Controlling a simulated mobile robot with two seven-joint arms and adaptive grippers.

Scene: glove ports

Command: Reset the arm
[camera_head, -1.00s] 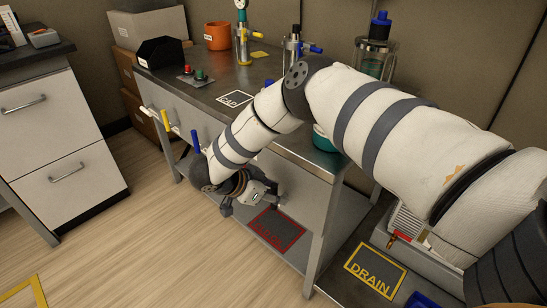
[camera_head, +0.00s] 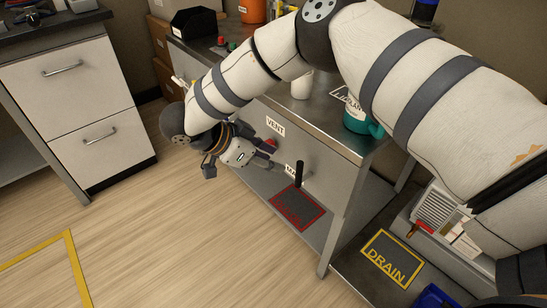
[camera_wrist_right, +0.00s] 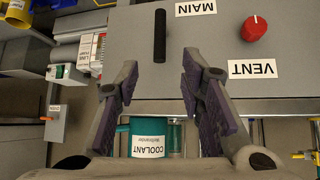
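My right arm reaches from the right across the bench (camera_head: 345,128). Its gripper (camera_head: 226,168) hangs in front of the bench's grey front panel (camera_head: 325,185). In the wrist view the right gripper (camera_wrist_right: 160,75) has its two fingers spread wide with nothing between them. The panel carries a black MAIN lever (camera_head: 299,173) and a red VENT knob (camera_head: 270,143), partly beside the gripper. The lever also shows in the wrist view (camera_wrist_right: 160,35), beyond the fingers, with the knob (camera_wrist_right: 255,27) to its right. My left gripper is not in view.
A teal mug (camera_head: 361,122) stands on the bench top near its edge. A red-framed mat (camera_head: 298,207) lies on the lower shelf and a yellow-framed DRAIN mat (camera_head: 392,257) lies at right. A drawer cabinet (camera_head: 75,110) stands at left. The wooden floor between is clear.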

